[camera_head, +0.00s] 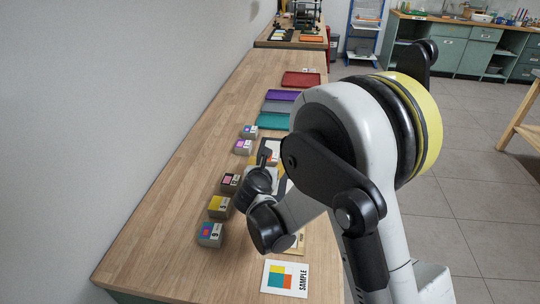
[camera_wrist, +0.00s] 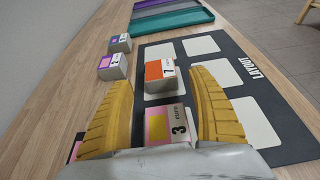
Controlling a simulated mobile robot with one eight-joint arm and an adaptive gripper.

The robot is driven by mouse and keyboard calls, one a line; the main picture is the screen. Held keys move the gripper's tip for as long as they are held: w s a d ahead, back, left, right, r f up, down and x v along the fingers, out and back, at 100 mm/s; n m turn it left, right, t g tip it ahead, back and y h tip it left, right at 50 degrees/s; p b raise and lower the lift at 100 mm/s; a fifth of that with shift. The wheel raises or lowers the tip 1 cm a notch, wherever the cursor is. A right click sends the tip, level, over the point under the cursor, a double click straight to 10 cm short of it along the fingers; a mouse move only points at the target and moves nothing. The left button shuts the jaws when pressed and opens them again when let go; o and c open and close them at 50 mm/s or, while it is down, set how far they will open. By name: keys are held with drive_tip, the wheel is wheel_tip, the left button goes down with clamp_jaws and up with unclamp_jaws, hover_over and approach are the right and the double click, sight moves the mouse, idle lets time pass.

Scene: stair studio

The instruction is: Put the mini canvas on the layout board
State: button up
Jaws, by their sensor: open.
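Several small block-like mini canvases with coloured faces and numbered sides are in view; I cannot tell which one the task means. One with a pink and yellow face, marked 3 (camera_wrist: 168,129), lies between the fingers of my gripper (camera_wrist: 162,78), close to the palm. My gripper is open, and its yellow fingers stand apart on either side. The lower part of this canvas is hidden by my gripper. The dark layout board (camera_wrist: 291,118) has pale squares. An orange canvas marked 7 (camera_wrist: 160,76) sits on it. My arm hides much of the board in the head view.
Two canvases (camera_wrist: 113,66) (camera_wrist: 120,43) stand left of the board. Others (camera_head: 230,182) (camera_head: 219,206) (camera_head: 210,234) line the table's left side. Purple (camera_head: 283,95), teal (camera_head: 273,121) and red (camera_head: 303,79) trays lie farther back. A SAMPLE card (camera_head: 285,279) lies in front.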

drive_tip(key=p+v, duration=0.1)
drive_tip(key=v, duration=0.4)
drive_tip(key=shift+s+r, duration=0.15)
drive_tip(key=shift+s, duration=0.1)
drive_tip(key=s+d+r+n+t+y, duration=0.15)
drive_tip(key=r+n+y, duration=0.25)
drive_tip(key=r+n, duration=0.7)
drive_tip(key=s+r+n+t+y, duration=0.2)
drive_tip(key=r+n+t+y, duration=0.1)
drive_tip(key=r+n, duration=0.8)
drive_tip(key=s+d+f+n+g+h, duration=0.1)
drive_tip(key=s+d+f+n+g, duration=0.2)
drive_tip(key=s, duration=0.5)
drive_tip(key=s+d+f+n+g+h, duration=0.2)
drive_tip(key=s+d+f+n+g, duration=0.2)
drive_tip(key=s+d+n, duration=0.3)
drive_tip(key=s+d+f+n+g+h, duration=0.1)
drive_tip(key=s+d+f+n+g, duration=0.3)
drive_tip(key=s, duration=0.6)
drive_tip(key=shift+d+f+n, duration=0.9)
drive_tip(key=shift+d+n, duration=0.05)
drive_tip(key=shift+n, duration=0.15)
